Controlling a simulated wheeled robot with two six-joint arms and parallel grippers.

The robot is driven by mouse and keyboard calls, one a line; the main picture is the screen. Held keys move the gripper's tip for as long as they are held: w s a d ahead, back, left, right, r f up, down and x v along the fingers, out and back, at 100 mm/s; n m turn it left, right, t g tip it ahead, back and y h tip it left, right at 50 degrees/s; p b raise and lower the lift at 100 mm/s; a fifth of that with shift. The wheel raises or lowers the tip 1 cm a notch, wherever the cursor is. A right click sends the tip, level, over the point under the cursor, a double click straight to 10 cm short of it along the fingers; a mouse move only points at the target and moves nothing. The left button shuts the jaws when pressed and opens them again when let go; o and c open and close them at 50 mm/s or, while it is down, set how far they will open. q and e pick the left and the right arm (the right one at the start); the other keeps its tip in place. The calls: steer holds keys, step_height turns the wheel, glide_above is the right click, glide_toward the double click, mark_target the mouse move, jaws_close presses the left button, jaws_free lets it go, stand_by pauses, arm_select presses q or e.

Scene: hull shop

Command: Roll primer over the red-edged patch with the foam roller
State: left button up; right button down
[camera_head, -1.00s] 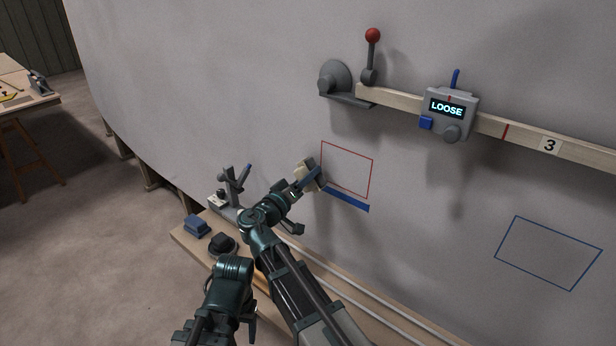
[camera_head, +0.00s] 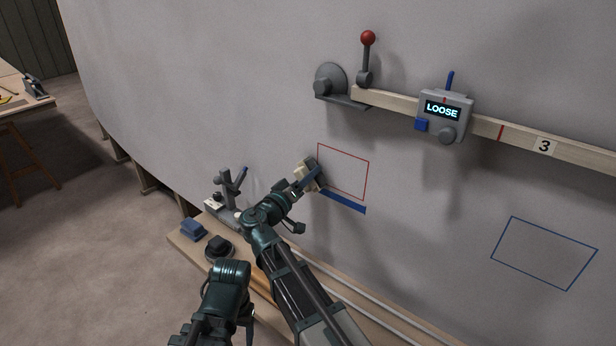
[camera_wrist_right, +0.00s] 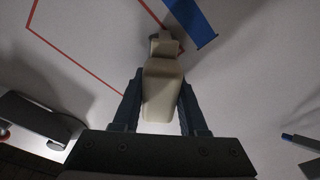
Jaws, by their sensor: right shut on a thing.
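The red-edged patch (camera_head: 343,170) is a thin red outline on the large grey hull wall. A blue strip (camera_head: 343,202) runs along its lower edge and also shows in the right wrist view (camera_wrist_right: 194,20). My right gripper (camera_head: 303,181) is at the patch's left side, shut on a cream-coloured tool (camera_wrist_right: 160,92). The tool's far end is close to the patch's lower left corner; I cannot tell if it touches the wall. I cannot make out a foam roller on it. My left gripper is out of view; only arm links show at the bottom.
A wooden rail (camera_head: 560,150) crosses the wall above, with a grey box reading LOOSE (camera_head: 442,112) and a red-knobbed lever (camera_head: 367,55). A blue-edged patch (camera_head: 545,252) lies lower right. A low bench holds a blue block (camera_head: 194,229) and a dark knobbed object (camera_head: 218,246).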

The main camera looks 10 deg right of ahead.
steer(key=shift+s+d, duration=0.9)
steer(key=shift+s, duration=0.2)
steer(key=shift+s, duration=0.1)
steer(key=shift+s+d, duration=0.9)
steer(key=shift+s, duration=0.15)
steer(key=shift+s, duration=0.1)
steer(key=shift+s+d, duration=0.9)
steer(key=shift+s, duration=0.2)
steer(key=shift+s+d, duration=0.9)
steer(key=shift+s, duration=0.2)
